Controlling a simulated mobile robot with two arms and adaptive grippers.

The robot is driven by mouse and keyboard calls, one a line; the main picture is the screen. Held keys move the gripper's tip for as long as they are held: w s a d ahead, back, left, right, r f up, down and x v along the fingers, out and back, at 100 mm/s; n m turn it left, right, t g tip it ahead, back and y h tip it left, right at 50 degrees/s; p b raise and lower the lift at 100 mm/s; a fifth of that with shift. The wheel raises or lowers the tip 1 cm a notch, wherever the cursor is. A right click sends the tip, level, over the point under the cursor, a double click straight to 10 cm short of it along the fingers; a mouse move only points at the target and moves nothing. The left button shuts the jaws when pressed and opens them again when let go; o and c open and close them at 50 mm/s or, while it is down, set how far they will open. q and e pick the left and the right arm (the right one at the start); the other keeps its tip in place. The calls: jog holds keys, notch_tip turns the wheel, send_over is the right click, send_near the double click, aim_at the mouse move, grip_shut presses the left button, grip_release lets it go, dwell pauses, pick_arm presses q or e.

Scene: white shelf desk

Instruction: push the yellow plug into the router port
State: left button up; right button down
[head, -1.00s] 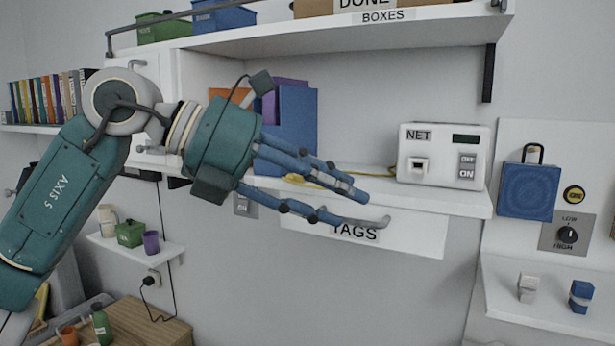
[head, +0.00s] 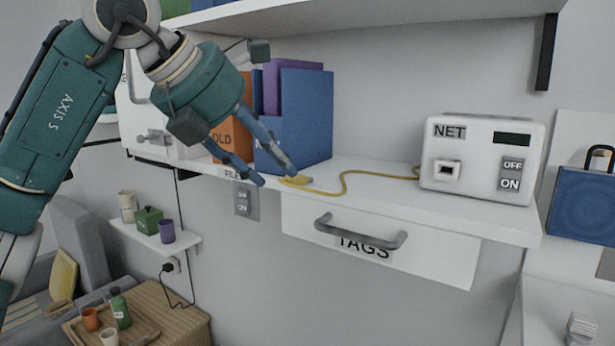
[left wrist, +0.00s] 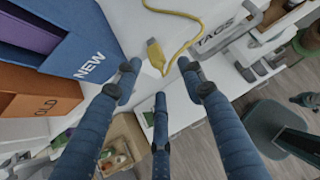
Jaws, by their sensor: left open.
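The yellow plug (head: 299,180) lies on the white shelf near its front edge, in front of the blue file box. Its yellow cable (head: 345,180) runs right to the white NET router (head: 480,150). The router's front port (head: 447,170) looks empty. My left gripper (head: 276,177) is open and empty, pointing down at the shelf edge, with one finger close to the plug. In the left wrist view the plug (left wrist: 155,52) shows just beyond the spread fingers (left wrist: 160,74); I cannot tell whether any finger touches it. My right gripper is not in view.
A blue file box (head: 305,115) and an orange one (head: 232,135) stand behind my left fingers. The TAGS drawer (head: 440,262) with a grey handle (head: 360,235) sits under the shelf. The shelf between plug and router holds only the cable.

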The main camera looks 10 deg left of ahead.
aim_at(288, 178)
pick_arm(q)
jog(key=p+x, duration=0.2)
jog(key=x, duration=0.2)
jog(key=shift+w, duration=0.25)
jog(key=shift+w+d+f, duration=0.1)
jog(key=shift+d, duration=0.05)
jog(key=c, duration=0.8)
jog(key=shift+c, duration=0.2)
jog(key=shift+c, duration=0.4)
